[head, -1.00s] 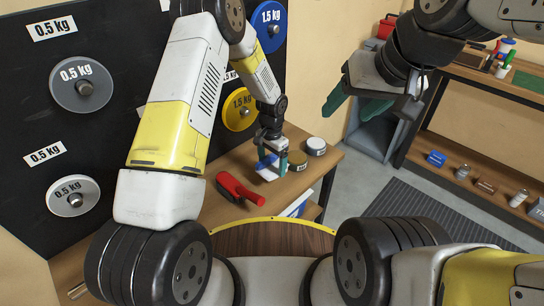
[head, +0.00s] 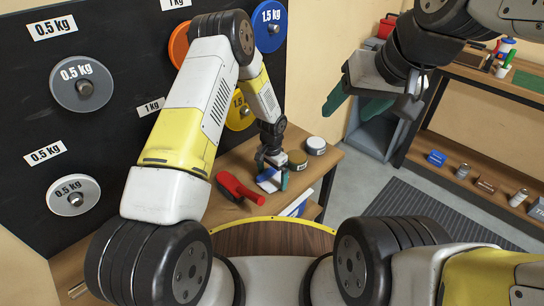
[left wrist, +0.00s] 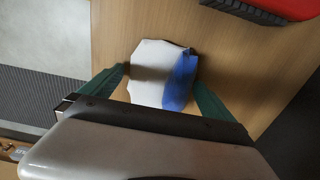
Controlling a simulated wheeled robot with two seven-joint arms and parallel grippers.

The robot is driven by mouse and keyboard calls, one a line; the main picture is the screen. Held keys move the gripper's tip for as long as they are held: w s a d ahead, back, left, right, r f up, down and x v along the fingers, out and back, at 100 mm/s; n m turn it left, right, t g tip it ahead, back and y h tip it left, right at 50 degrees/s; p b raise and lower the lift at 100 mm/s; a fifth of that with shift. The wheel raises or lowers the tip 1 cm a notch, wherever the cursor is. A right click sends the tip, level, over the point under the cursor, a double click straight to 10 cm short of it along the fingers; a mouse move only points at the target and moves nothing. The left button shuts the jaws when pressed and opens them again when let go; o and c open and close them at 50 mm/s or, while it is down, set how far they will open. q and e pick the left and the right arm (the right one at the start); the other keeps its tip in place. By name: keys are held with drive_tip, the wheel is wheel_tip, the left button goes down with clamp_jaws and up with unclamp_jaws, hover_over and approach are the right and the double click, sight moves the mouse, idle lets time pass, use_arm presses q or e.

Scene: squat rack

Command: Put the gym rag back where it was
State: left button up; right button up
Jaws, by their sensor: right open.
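The gym rag (head: 267,179), white with a blue band, lies on the wooden bench top (head: 236,211) in the head view. In the left wrist view the rag (left wrist: 152,80) lies between my left fingers. My left gripper (head: 270,172) points down over the rag with its fingers spread, one to each side. My right gripper (head: 358,104) is open and empty, high at the right, away from the bench.
A red-handled brush (head: 238,188) lies left of the rag. A board with weight plates (head: 80,82) rises at the left. A shelf (head: 470,180) with small items stands at the right.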

use_arm(q)
drive_tip(key=shift+r, duration=0.15)
wheel_tip(320, 180, up, 16)
drive_tip(key=a, duration=0.1)
wheel_tip(320, 180, up, 17)
drive_tip(key=n+t, duration=0.2)
drive_tip(key=n, duration=0.1)
hover_over(269, 179)
drive_tip(key=s+a, duration=0.6)
drive_tip(key=s+a+r+n+t+h, duration=0.1)
drive_tip(key=s+a+r+n+t, duration=0.1)
drive_tip(key=s+r, duration=0.4)
drive_tip(key=s+a+r+n+t+h, duration=0.1)
drive_tip(key=s+a+r, duration=0.4)
drive_tip(key=s, duration=0.9)
drive_tip(key=shift+s+r+n+t, duration=0.2)
drive_tip(key=shift+r+n+t, duration=0.5)
drive_tip(key=shift+n, duration=0.5)
